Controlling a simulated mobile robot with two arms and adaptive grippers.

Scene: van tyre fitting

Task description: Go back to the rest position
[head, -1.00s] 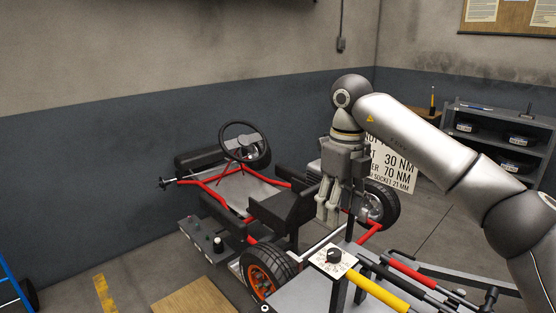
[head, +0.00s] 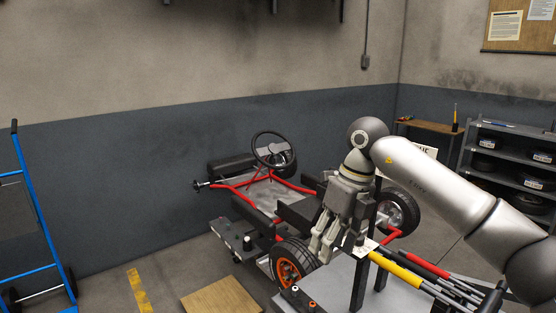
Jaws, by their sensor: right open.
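My right gripper (head: 322,244) hangs at the end of my right arm, which comes in from the right in the head view. Its fingers point down and are apart, with nothing between them. In the picture it overlaps the go-kart's rear part, near the orange-rimmed wheel (head: 290,264) and the white dial plate (head: 366,247), which it partly hides. The red-framed go-kart (head: 262,194) stands behind it, with a black steering wheel (head: 270,149). My left gripper is out of view.
A grey work surface (head: 335,284) with yellow and red-handled tools (head: 397,270) lies in front at right. A blue hand truck (head: 36,212) stands at far left. Shelves (head: 508,165) hold tyres at right. A wooden board (head: 222,297) lies on the floor.

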